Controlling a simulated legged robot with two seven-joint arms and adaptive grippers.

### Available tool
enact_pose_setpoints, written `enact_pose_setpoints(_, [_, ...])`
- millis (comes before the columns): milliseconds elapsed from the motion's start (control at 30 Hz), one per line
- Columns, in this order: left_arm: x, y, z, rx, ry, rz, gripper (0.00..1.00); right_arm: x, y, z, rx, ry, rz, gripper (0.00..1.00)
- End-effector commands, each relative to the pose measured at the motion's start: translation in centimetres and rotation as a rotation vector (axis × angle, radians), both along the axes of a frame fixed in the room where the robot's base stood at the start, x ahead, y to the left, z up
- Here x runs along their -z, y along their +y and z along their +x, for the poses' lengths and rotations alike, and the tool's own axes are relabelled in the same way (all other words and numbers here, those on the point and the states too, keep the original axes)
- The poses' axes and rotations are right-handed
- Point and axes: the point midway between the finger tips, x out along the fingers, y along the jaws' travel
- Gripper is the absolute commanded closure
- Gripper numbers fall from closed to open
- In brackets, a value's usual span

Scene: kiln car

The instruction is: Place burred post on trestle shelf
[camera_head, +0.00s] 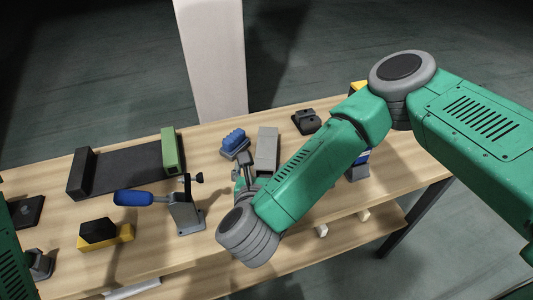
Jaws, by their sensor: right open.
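My right gripper (243,165) is open over the far middle of the wooden table (330,185), partly hidden by its own wrist. Its fingers are close to a blue ribbed piece (234,140) on a dark base; I cannot tell if they touch. A grey rectangular block (267,145) lies just right of the fingers. I cannot tell surely which thing is the burred post. The lower wooden shelf (345,242) shows below the table's front edge, with small pale pieces (321,230) at that edge. My left gripper is not in view; only part of my left arm shows.
A clamp with a blue handle (133,198) stands on the table. Behind it is a dark tray (125,170) with a green end block (172,150). A black block on a yellow base (105,235) is at front left. A small black fixture (306,121) is at the back. A pale column (212,60) stands beyond.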

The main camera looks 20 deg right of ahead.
Motion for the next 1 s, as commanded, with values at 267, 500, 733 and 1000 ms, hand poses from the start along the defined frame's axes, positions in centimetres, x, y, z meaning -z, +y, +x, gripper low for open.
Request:
enact_pose_setpoints(267, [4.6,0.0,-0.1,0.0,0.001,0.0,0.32,2.1,-1.5,2.9,0.006,0.001,0.002,0.28])
enact_pose_setpoints(500, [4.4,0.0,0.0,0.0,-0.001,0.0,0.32,2.3,-2.5,5.4,0.005,-0.004,-0.004,0.28])
enact_pose_setpoints(733, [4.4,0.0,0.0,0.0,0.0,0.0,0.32,3.0,-3.5,7.1,0.006,-0.002,-0.005,0.28])
enact_pose_setpoints(1000, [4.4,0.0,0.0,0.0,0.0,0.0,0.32,4.3,-4.7,9.9,0.003,-0.002,-0.004,0.28])
